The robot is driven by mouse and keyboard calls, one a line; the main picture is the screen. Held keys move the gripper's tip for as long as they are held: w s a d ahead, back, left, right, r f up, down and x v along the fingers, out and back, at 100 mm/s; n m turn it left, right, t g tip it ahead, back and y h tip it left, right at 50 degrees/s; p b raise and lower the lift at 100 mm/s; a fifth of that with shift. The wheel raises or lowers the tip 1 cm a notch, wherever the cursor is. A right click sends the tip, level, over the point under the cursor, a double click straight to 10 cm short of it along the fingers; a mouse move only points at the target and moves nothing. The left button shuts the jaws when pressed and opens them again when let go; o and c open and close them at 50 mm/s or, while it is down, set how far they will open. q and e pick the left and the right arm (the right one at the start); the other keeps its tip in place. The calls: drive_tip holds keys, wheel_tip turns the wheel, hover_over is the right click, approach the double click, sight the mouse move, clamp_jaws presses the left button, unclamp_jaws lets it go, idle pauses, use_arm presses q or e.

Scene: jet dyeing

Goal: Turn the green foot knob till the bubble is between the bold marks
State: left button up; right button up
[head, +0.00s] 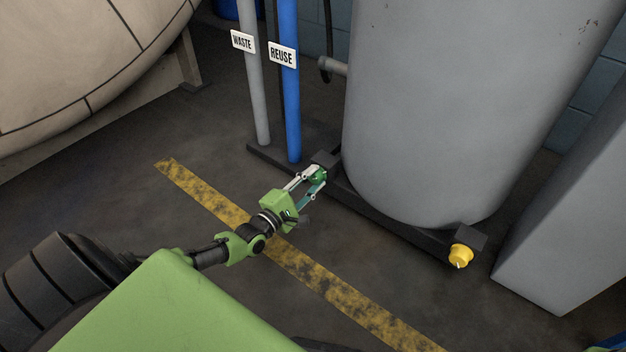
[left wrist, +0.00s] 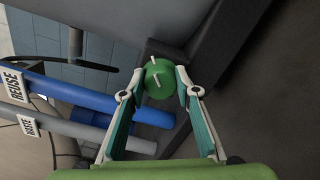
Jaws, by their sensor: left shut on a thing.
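The green foot knob (head: 319,175) sits at the left corner of the dark base frame under the big grey tank (head: 440,100). In the left wrist view the knob (left wrist: 160,79) is round, with a pale pointer on its face. My left gripper (head: 314,178) is shut on the knob, its fingertips on either side of it; it also shows in the left wrist view (left wrist: 159,86). A yellow foot knob (head: 460,256) is at the right corner of the base. No bubble or bold marks show in these views. My right gripper is not in view.
A grey waste pipe (head: 255,95) and a blue reuse pipe (head: 289,100) stand just left of the tank. A worn yellow floor line (head: 345,297) runs in front. A grey cabinet (head: 570,210) stands at right. The floor between line and base is clear.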

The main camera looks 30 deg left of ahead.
use_arm(q)
drive_tip(key=o, duration=1.1)
drive_tip(key=s, duration=0.8)
drive_tip(key=s+a, duration=0.1)
drive_tip(key=s, duration=0.3)
